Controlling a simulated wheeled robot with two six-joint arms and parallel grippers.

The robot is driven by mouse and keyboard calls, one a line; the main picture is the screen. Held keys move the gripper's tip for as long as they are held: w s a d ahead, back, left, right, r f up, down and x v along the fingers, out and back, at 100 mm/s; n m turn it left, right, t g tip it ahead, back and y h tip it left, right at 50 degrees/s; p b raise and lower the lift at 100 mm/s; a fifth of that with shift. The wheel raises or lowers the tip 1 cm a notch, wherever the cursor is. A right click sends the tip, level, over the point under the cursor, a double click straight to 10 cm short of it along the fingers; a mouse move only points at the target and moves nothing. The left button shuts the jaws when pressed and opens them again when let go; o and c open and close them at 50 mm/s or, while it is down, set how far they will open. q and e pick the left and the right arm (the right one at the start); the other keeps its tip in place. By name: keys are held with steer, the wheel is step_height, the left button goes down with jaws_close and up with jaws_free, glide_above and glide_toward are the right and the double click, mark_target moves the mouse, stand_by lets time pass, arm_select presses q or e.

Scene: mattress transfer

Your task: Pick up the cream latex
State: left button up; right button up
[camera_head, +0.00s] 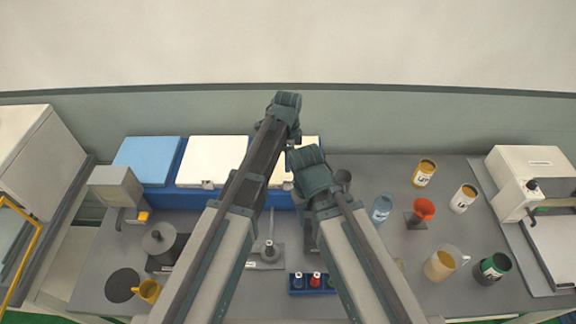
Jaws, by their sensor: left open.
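Two pale cream slabs lie in the blue tray (160,197) at the back. One cream slab (210,158) is in the middle section and shows almost whole. The other cream slab (281,177) is in the right section, largely hidden by my arms. I cannot tell by colour which is the cream latex. My left gripper (292,136) is open, at the far end of the left arm over the right slab; its fingertips are hard to make out. My right arm reaches up beside it, and its gripper is hidden behind the arm.
A blue slab (147,155) lies at the tray's left. A blue rack (297,284) sits in front. A white machine (530,180) stands far right.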

arm_select(q)
steer(key=b, duration=0.4)
glide_above(286, 180)
step_height(286, 180, down, 5)
steer(key=shift+s+d+f, duration=0.1)
steer(key=shift+s+d, duration=0.15)
steer(key=shift+s, duration=0.05)
steer(key=f+b, duration=0.4)
steer(key=shift+w+a+f, duration=0.1)
steer(key=shift+w+a, duration=0.1)
steer(key=shift+w, duration=0.2)
steer(key=shift+f+b, duration=0.55)
steer(key=shift+b, duration=0.1)
steer(key=shift+r, duration=0.1)
jaws_close()
